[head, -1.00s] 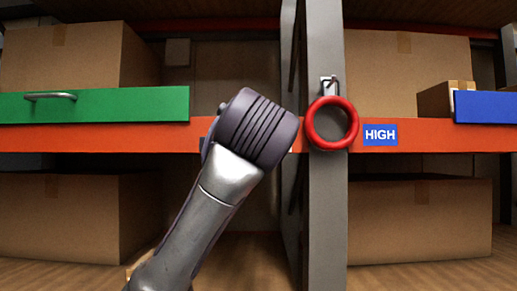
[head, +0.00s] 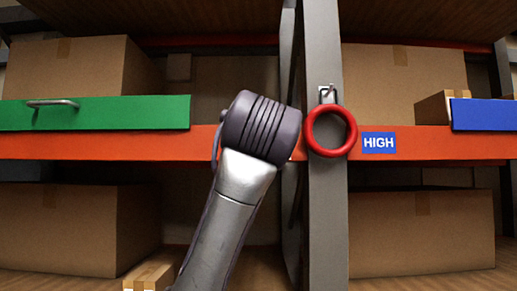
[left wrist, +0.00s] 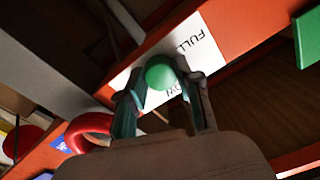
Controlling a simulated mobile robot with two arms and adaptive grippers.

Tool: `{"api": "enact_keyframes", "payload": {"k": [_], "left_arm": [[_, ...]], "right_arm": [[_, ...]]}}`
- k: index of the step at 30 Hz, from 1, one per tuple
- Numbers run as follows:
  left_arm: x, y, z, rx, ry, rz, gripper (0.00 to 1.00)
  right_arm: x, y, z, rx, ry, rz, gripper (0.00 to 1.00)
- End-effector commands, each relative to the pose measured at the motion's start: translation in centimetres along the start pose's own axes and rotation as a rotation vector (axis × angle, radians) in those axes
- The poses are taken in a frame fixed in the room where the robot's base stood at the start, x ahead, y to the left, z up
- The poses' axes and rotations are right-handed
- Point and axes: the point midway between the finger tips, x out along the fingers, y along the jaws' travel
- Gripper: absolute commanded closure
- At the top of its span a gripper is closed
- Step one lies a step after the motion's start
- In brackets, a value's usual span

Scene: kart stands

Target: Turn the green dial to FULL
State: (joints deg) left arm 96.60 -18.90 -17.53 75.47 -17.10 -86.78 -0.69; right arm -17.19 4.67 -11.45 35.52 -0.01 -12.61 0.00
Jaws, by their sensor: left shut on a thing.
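The green dial (left wrist: 160,73) shows in the left wrist view as a round green knob in front of a white label (left wrist: 192,42). The label reads FULL on its upper right part; another word, partly covered, ends in "OW" below the dial. My left gripper (left wrist: 163,88) has one finger on each side of the dial and is shut on it. In the head view my left arm covers the dial, its label and the fingers. My right gripper is in neither view.
A red ring (head: 309,131) hangs on the grey post (head: 326,205) just right of my arm, beside a blue HIGH label (head: 378,142). A green drawer front (head: 110,113) is at left and a blue panel (head: 485,114) at right. Cardboard boxes (head: 70,225) fill the shelves.

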Motion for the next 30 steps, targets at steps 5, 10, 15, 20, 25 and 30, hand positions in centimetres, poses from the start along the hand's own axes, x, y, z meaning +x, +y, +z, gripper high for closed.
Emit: {"api": "enact_keyframes", "payload": {"k": [5,10,15,20,25,30], "left_arm": [[0.11,0.24,0.35,-0.024,-0.011,0.004,1.00],[0.12,0.22,0.35,-0.029,-0.011,0.003,1.00],[0.13,0.22,0.35,-0.028,-0.011,0.004,1.00],[0.11,0.20,0.29,-0.028,-0.009,0.003,0.49],[0.06,0.11,0.17,-0.028,-0.006,0.001,0.40],[-0.01,0.06,0.10,-0.028,-0.004,0.000,0.40]], "right_arm": [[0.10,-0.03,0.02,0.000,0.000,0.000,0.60],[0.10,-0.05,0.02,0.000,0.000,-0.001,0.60],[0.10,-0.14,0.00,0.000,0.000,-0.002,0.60],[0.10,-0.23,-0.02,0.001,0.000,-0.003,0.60],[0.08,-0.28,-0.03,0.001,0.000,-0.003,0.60],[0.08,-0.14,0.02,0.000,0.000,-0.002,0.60]]}}
